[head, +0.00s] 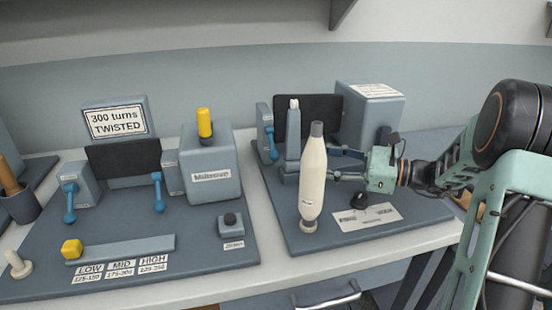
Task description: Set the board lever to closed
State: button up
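No lever in view carries a name I can read, so I cannot tell which is the board lever. On the left grey board (200,262), a blue lever (69,203) hangs down at the left block and another blue lever (158,192) hangs at the right of the dark panel. On the right board (410,225), a third blue lever (271,145) hangs from a thin block. My gripper (332,164) points left, its two fingers spread apart, just right of an upright white bobbin (312,190). The bobbin may hide the fingertips; nothing is seen gripped.
A box with a yellow knob (205,122) and a slider with a yellow block (72,249) are on the left board. A black button (230,220) sits at its front right. A grey post (292,140) stands behind the bobbin. My arm covers the right side.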

aim_at(275, 150)
jog(key=shift+a+f+y, duration=0.15)
jog(key=shift+a+y, duration=0.25)
jog(key=shift+a, duration=0.3)
jog(key=b+x, duration=0.1)
jog(key=x, duration=0.9)
jog(key=shift+a, duration=0.2)
grip_shut()
